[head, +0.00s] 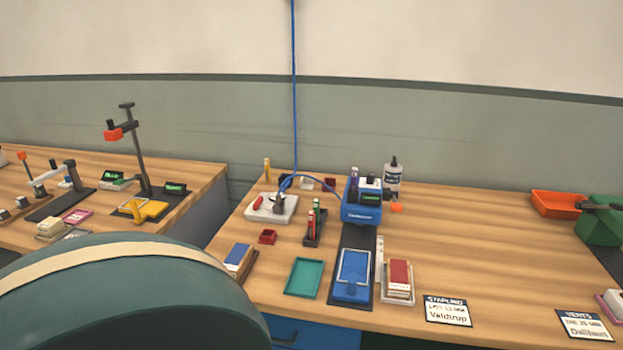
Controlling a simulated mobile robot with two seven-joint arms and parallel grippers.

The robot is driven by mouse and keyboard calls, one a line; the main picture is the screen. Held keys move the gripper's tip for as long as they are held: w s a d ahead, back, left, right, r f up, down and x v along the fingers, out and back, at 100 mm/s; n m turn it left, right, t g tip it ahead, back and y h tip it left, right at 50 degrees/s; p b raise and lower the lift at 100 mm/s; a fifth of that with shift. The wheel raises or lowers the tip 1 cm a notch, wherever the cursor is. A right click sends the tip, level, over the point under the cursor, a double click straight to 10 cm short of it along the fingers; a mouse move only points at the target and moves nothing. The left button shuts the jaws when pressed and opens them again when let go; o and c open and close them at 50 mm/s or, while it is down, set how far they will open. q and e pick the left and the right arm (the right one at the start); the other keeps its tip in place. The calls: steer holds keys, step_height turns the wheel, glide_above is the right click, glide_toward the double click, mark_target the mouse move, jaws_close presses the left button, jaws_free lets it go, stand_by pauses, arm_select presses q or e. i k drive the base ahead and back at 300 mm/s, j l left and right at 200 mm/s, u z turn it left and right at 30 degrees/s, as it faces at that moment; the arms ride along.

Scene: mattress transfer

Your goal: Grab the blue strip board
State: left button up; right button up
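A flat blue board (353,273) with a pale frame lies near the front of the right-hand table (490,265), on a dark strip mat (357,238). A smaller block with a blue top (239,256) lies further left near the table's left edge. I cannot tell for certain which of the two is the blue strip board. Neither of my grippers is in view, and nothing is seen holding either blue piece.
A teal tray (304,277) and a red-topped stack (398,280) flank the blue board. A blue device (361,212) stands behind it. Name cards (447,310) lie to the right. A large dark rounded shape covers the lower left. The table's right middle is clear.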

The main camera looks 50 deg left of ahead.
mark_target(239, 256)
steer(key=u, duration=2.2)
steer(key=i+j, duration=0.15)
steer(key=j, duration=0.2)
steer(key=i+j+z, duration=0.1)
steer(key=j, duration=0.25)
steer(key=i+j, duration=0.15)
steer(key=j, duration=0.2)
steer(key=i+j+z, duration=0.1)
steer(key=j, duration=0.25)
steer(key=i+j, duration=0.15)
steer(key=j, duration=0.2)
